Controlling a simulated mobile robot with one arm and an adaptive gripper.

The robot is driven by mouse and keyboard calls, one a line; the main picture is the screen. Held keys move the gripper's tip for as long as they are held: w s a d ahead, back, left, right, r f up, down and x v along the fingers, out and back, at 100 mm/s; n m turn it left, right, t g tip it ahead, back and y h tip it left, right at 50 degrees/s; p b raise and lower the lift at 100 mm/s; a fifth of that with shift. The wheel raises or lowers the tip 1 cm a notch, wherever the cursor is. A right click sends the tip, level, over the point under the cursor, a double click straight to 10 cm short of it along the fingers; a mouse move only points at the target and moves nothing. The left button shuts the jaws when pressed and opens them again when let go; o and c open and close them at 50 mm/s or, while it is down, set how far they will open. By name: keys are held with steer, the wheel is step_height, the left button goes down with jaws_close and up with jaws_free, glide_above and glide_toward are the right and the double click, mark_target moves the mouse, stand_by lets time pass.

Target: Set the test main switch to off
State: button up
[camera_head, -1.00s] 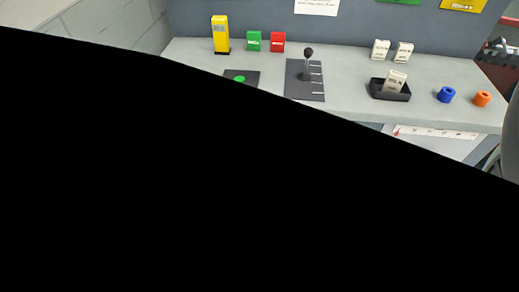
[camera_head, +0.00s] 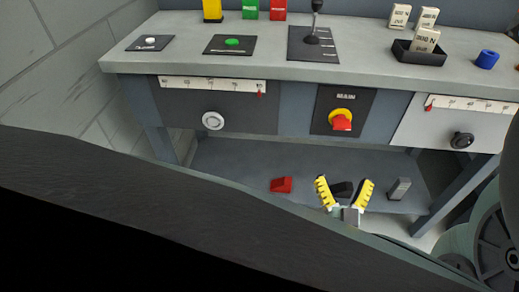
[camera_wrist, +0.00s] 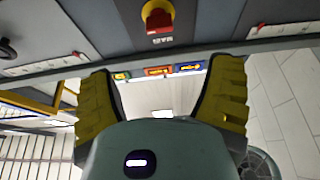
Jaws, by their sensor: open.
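The main switch is a red rotary handle (camera_head: 341,123) on a yellow disc, set in a black plate (camera_head: 325,110) labelled MAIN on the bench's front panel. In the head view the handle appears turned, pointing toward the lower right. The wrist view shows the red and yellow switch (camera_wrist: 157,17) at the top centre, upside down. My gripper (camera_head: 345,184) has yellow ridged fingers and is open and empty, below the switch and apart from it in the head view. Its spread fingers (camera_wrist: 163,88) also show in the wrist view.
Beside the switch are a slider scale with a white knob (camera_head: 213,121) at left and another with a black knob (camera_head: 461,140) at right. A red block (camera_head: 281,185) and a grey block (camera_head: 399,188) lie on the lower shelf. A lever (camera_head: 314,32) stands on the benchtop.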

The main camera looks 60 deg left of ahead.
mark_target(342, 128)
steer(key=x, duration=1.4)
steer(key=shift+a+r, duration=0.1)
steer(key=c, duration=1.2)
